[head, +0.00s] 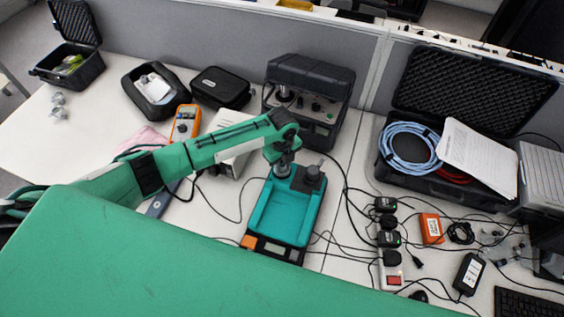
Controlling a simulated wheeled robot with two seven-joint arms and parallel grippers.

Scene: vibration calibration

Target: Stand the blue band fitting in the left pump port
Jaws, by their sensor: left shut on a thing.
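My left gripper (283,168) is at the back left corner of a teal tray (262,215), pointing down. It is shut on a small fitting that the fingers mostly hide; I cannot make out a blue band. Behind the tray is a dark open case (322,72) with a grey panel. A silver cylindrical part (284,95) stands upright at the panel's left, with a small dark knob right of it. I cannot tell which opening is the left pump port. My right gripper is not in view.
An orange multimeter (186,122) and a pale box (229,118) stand left of the tray. Black cables and adapters (388,238) lie to its right. An open case with a blue cable coil (408,146) is at the right. The left table end is mostly clear.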

